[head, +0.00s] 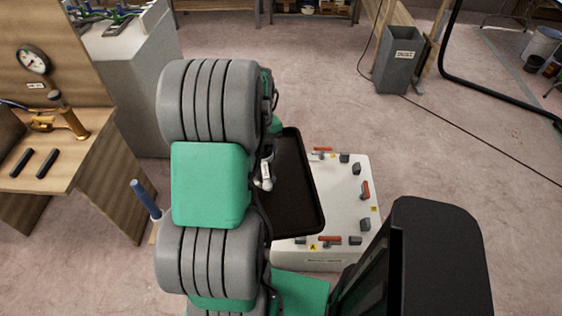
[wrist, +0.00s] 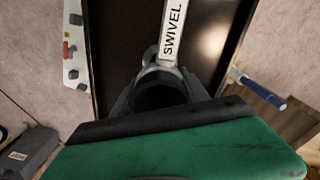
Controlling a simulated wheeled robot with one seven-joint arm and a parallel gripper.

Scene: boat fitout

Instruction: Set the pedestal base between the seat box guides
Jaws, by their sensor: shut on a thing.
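My gripper (wrist: 162,92) is shut on a grey fitting with a white label reading SWIVEL (wrist: 172,32). The fitting joins a dark rimmed plate that looks like the pedestal base (head: 300,205), also in the wrist view (wrist: 122,40). In the head view the plate overlaps the left part of the white seat box (head: 325,260) and seems raised over it; the gap cannot be judged. Red and grey guides (head: 365,190) line the box's top, with yellow labels. The box edge also shows in the wrist view (wrist: 75,72). My arm hides the gripper's fingertips in the head view.
A blue-handled tool (head: 147,198) stands left of my arm, also in the wrist view (wrist: 262,92). A wooden bench (head: 70,170) and grey cabinet (head: 130,95) are at left. A grey bin (head: 398,68) stands behind the box. The floor right of the box is open, crossed by a cable.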

